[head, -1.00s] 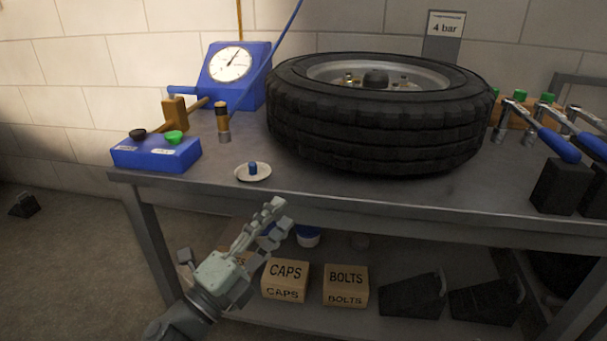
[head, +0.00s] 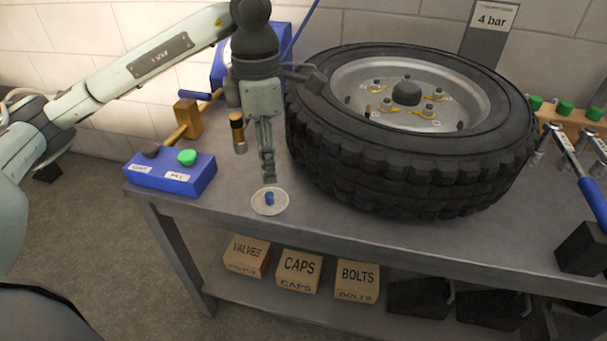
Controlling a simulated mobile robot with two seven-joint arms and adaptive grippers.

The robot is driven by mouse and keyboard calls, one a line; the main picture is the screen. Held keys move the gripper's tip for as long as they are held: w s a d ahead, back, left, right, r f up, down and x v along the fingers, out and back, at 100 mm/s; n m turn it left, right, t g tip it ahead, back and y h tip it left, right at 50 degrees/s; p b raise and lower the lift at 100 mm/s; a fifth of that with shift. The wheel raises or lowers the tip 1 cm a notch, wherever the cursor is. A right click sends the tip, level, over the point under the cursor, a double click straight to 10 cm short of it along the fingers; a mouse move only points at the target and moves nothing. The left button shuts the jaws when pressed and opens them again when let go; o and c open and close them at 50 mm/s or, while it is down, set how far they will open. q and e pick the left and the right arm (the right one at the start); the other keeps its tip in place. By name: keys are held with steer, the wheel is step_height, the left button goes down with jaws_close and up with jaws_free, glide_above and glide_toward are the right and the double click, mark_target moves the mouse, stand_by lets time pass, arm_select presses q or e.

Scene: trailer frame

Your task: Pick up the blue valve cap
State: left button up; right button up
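The small blue valve cap (head: 269,198) stands on a round white dish (head: 270,209) near the front edge of the bench, left of the tyre. My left gripper (head: 268,176) points down from above, its fingertips just over and behind the cap. The fingers look edge-on and close together, so I cannot tell whether they are open. The cap is fully visible and rests on the dish, with no finger seen around it. My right gripper is not in view.
Labelled boxes (head: 299,270) sit on the shelf below.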

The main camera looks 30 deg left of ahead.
mark_target(269, 194)
arm_select(q)
step_height(269, 194, down, 7)
steer(key=shift+a+f, duration=0.15)
steer(key=shift+f, duration=0.05)
steer(key=c, duration=0.9)
